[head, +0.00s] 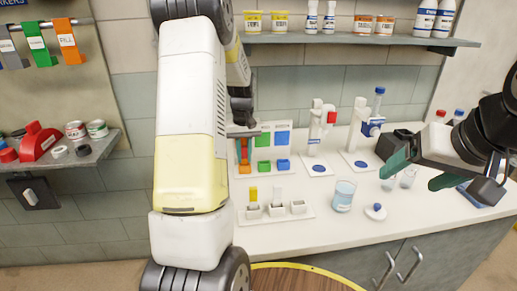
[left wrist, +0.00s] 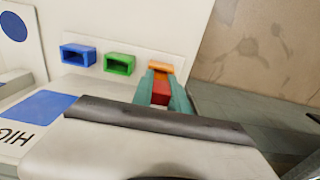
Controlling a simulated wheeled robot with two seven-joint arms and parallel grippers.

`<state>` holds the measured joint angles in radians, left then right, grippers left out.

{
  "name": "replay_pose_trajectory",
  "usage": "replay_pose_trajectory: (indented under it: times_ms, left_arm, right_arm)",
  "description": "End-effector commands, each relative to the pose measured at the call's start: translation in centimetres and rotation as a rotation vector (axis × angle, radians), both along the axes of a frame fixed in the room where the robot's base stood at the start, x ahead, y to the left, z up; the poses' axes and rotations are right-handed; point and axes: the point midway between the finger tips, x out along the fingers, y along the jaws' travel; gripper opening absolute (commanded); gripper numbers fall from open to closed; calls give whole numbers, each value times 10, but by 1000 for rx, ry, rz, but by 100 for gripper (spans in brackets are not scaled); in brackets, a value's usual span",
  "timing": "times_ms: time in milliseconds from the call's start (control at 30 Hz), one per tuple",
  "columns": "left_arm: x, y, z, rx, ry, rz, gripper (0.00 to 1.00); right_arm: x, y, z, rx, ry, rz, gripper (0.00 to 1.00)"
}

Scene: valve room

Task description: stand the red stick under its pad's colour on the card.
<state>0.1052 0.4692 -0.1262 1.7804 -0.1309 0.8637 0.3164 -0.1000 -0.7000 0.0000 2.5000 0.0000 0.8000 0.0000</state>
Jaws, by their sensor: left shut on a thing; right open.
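The white card (head: 264,126) stands upright at the back of the counter, with coloured patches. Along its foot are an orange holder (head: 245,170), a green holder (head: 264,167) and a blue holder (head: 284,164). My left gripper (head: 243,134) is shut on the red stick (head: 244,152), at the card's left side above the orange holder. In the left wrist view the red stick (left wrist: 160,90) is between teal fingers, right at the orange holder (left wrist: 160,67); I cannot tell whether its end is inside. The stick's pad is hidden. My right gripper (head: 422,172) is open and empty at the right.
A white rack (head: 275,214) with a yellow stick (head: 253,194) stands in front of the card. A beaker (head: 344,195), a blue-topped item (head: 375,211) and white dispensers (head: 318,140) stand to its right. A shelf (head: 360,40) hangs above.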

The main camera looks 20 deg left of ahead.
Motion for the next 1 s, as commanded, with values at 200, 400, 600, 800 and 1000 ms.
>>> replay_pose_trajectory:
  times_ms: [200, 400, 600, 800, 1000]
  left_arm:
    - [0, 0, -1, 0, 2, 0, 27]
    - [0, 0, -1, 0, 1, 0, 45]
    - [0, 0, 0, 0, 0, 0, 45]
    - [1, 0, 24, 1, -5, 0, 45]
    - [1, 0, 58, 0, -3, -1, 45]
  right_arm:
    - [0, 0, 0, 0, 0, 0, 78]
    - [0, 0, 0, 0, 0, 0, 78]
    - [0, 0, 0, 0, 0, 0, 78]
    - [0, 0, 0, 0, 0, 0, 78]
    - [0, 0, 0, 0, 0, 0, 78]
